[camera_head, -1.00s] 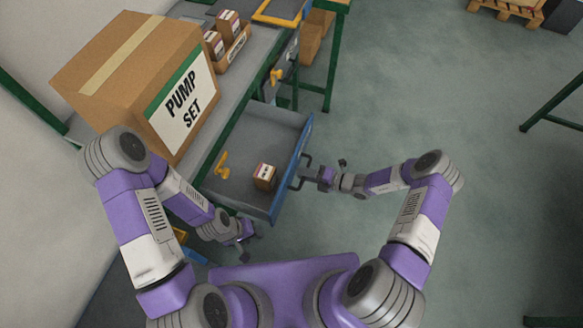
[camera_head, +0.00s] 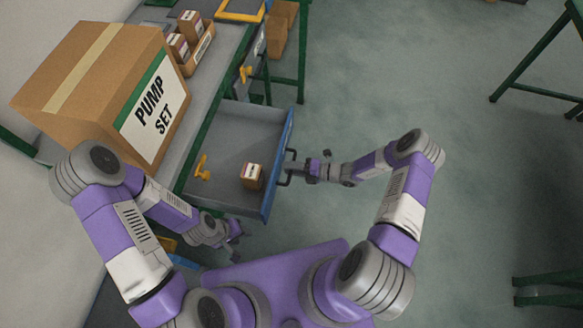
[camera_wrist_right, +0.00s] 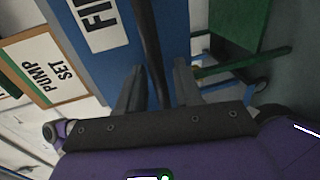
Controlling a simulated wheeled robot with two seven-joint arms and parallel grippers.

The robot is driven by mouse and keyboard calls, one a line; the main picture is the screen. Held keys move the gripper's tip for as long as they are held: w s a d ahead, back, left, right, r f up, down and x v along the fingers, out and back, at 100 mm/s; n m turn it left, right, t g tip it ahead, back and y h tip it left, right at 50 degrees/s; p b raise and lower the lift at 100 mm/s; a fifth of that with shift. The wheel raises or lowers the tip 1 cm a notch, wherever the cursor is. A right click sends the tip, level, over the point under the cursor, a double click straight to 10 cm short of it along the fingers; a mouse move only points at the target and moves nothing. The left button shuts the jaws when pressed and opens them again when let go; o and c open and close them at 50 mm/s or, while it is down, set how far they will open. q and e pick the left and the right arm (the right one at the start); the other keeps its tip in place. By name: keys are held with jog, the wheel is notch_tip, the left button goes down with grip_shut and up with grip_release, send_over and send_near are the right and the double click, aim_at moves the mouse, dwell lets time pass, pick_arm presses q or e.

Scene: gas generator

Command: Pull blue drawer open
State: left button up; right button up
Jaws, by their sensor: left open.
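The blue drawer (camera_head: 277,165) stands pulled out from the bench, with its grey inside in view. A brown box (camera_head: 252,176) and a yellow part (camera_head: 202,168) lie in it. Its dark handle (camera_head: 290,155) is on the blue front; in the right wrist view the handle bar (camera_wrist_right: 147,35) runs between the fingers. My right gripper (camera_head: 306,171) is at the handle, its fingers on either side of the bar; I cannot tell whether they press on it. My left gripper (camera_head: 237,237) is open and empty, low beside the drawer's near end.
A large "PUMP SET" carton (camera_head: 85,75) stands on the bench, with a tray of small boxes (camera_head: 197,50) behind it. A yellow handle (camera_head: 246,74) juts from the bench beyond the drawer. The floor to the right (camera_head: 470,190) is clear.

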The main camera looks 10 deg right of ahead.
jog(key=p+v, duration=0.1)
jog(key=v, duration=0.6)
jog(key=shift+s+d, duration=0.15)
jog(key=shift+d, duration=0.15)
jog(key=s+a+m+g+h, duration=0.3)
jog(key=s+m, duration=0.5)
jog(key=m, duration=0.8)
jog(key=s+a+m+g+h, duration=0.3)
jog(key=s+a+m+h, duration=0.3)
jog(key=m, duration=1.1)
jog(key=shift+s+h, duration=0.3)
jog(key=shift+s, duration=0.65)
jog(key=shift+a, duration=0.1)
